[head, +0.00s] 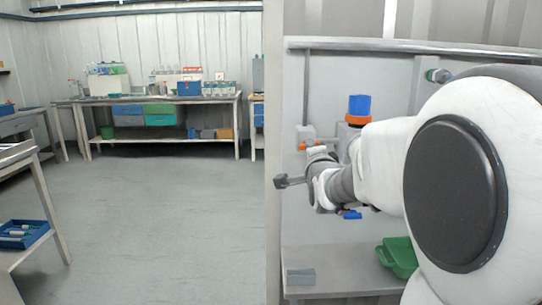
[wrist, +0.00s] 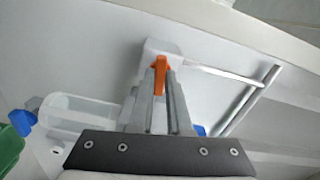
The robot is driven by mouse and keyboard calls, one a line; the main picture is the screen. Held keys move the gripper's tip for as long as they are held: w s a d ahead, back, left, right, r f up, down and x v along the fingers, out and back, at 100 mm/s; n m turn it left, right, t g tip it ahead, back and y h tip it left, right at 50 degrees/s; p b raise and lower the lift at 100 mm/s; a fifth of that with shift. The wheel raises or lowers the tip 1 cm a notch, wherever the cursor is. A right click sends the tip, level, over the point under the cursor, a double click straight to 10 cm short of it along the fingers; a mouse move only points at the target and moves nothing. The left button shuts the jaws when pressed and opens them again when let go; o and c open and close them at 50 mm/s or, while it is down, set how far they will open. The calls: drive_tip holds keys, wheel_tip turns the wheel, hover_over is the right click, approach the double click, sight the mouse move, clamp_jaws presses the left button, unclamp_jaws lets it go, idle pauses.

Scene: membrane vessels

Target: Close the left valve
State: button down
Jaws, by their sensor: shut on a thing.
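The valve's orange handle (wrist: 160,66) stands out from a pale valve block (wrist: 158,47) in the wrist view. My gripper (wrist: 160,88) is shut on this handle, with a finger on each side of it. In the head view the orange handle (head: 308,144) and the pale block (head: 307,132) show on the wall panel, left of a blue-capped vessel (head: 359,107). My gripper (head: 317,153) reaches it there, and my arm hides much of the vessel. How far the handle is turned is hard to tell.
A green bin (head: 398,256) stands on the shelf (head: 340,262) below, with a grey block (head: 301,276) to its left. A clear tube (wrist: 82,114) with a blue end lies left of my fingers in the wrist view. Open floor (head: 165,205) lies left of the panel.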

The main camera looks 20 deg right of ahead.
drive_tip(key=shift+r+m+b, duration=0.1)
drive_tip(key=shift+m+b, duration=0.4)
drive_tip(key=shift+m, duration=0.5)
drive_tip(key=c, duration=0.9)
unclamp_jaws()
drive_tip(key=shift+o, duration=0.2)
